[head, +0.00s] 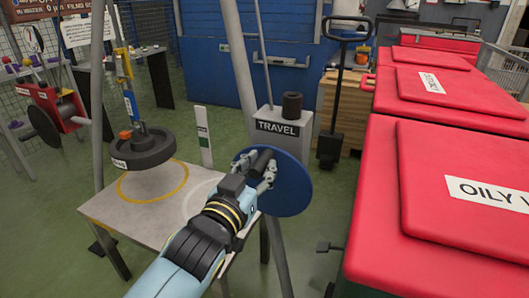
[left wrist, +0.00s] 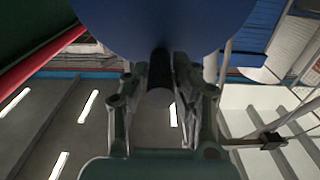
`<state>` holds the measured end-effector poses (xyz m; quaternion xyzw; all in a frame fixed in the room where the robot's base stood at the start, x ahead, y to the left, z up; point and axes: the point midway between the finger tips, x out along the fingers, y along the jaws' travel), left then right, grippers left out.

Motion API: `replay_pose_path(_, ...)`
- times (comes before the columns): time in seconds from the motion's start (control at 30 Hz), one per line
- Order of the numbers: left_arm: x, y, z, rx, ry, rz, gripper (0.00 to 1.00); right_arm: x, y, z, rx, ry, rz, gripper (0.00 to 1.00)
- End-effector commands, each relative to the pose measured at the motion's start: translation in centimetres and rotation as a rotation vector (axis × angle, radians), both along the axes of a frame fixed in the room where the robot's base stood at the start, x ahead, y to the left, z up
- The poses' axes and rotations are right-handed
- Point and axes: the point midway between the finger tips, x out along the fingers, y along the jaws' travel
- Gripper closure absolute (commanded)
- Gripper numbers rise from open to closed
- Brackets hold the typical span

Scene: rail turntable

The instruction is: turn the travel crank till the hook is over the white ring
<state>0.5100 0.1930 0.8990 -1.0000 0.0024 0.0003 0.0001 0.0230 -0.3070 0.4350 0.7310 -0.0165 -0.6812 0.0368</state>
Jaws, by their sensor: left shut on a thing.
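The travel crank is a blue disc (head: 293,190) on a grey post marked TRAVEL (head: 279,127). My left gripper (head: 266,170) is shut on its black handle (head: 262,160). The left wrist view shows the dark handle (left wrist: 160,88) between the fingers, with the disc (left wrist: 165,25) beyond. A blue hook block (head: 130,105) hangs at the left, with a dark round weight (head: 145,150) below it; the hook itself is hard to make out. The weight is over the yellow ring (head: 153,200) on the grey table. The white ring (head: 190,205) lies to its right, partly hidden by my arm. My right gripper is out of view.
The grey table (head: 120,212) stands below the weight, with a white post (head: 203,135) behind it. Grey frame legs rise beside the crank. Red-lidded bins (head: 470,170) fill the right side.

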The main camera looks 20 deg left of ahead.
Motion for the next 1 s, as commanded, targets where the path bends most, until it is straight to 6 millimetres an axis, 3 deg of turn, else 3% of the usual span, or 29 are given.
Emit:
replay_pose_path(0.43, 0.0, 0.2, -0.1, 0.001, -0.001, 0.0, 1.0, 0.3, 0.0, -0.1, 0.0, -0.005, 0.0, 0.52)
replay_pose_path(1.0, 0.0, 2.7, -0.5, 0.004, 0.002, 0.0, 1.0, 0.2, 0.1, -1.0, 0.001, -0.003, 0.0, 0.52)
